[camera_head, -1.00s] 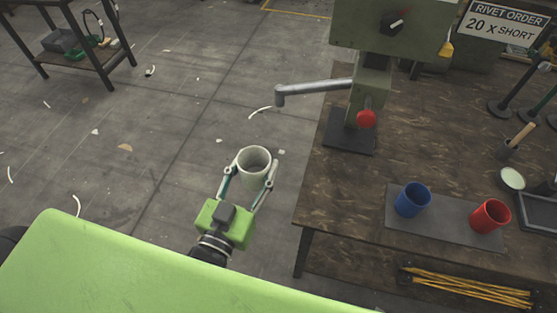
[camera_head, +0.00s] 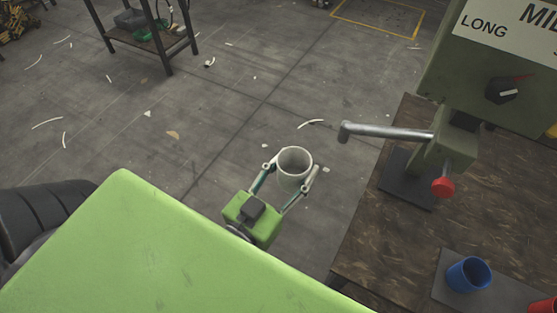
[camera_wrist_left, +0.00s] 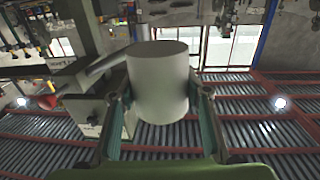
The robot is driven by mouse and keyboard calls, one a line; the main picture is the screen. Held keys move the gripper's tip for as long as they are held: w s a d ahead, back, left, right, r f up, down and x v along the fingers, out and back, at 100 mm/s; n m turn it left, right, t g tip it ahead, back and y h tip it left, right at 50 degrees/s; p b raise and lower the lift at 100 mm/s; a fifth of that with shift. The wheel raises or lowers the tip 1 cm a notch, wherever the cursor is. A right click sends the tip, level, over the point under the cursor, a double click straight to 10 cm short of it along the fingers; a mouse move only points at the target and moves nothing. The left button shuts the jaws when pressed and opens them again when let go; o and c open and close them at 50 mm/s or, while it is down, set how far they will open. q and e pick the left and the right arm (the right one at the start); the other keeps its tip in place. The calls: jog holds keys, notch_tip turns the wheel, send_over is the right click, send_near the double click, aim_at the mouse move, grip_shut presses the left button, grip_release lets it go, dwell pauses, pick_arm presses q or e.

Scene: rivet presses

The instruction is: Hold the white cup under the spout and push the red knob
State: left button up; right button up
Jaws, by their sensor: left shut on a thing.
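The white cup (camera_head: 294,172) is upright and empty-looking, its open mouth facing up. My left gripper (camera_head: 290,180) is shut on it, one finger on each side; the cup (camera_wrist_left: 158,85) also fills the middle of the left wrist view between the fingers of the gripper (camera_wrist_left: 160,103). The metal spout (camera_head: 385,132) reaches left from the green press (camera_head: 490,75), its end to the right of the cup and apart from it. The red knob (camera_head: 443,187) sits low on the press's front. My right gripper is not in view.
The press stands on a dark wooden table (camera_head: 385,235). A blue cup (camera_head: 468,275) and part of a red cup (camera_head: 543,306) are on a grey mat (camera_head: 447,290) at lower right. A black shelf cart (camera_head: 150,42) stands far left. Open floor lies around the cup.

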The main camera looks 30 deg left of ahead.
pick_arm(q)
jog(key=w+d+f+m+g+h, duration=0.1)
jog(key=w+d+f+m+h, duration=0.35)
jog(key=w+f, duration=0.55)
jog(key=w, duration=0.7)
jog(key=shift+d+f+n+h, duration=0.35)
jog(key=shift+d+n+h, duration=0.05)
jog(key=shift+n+h, duration=0.05)
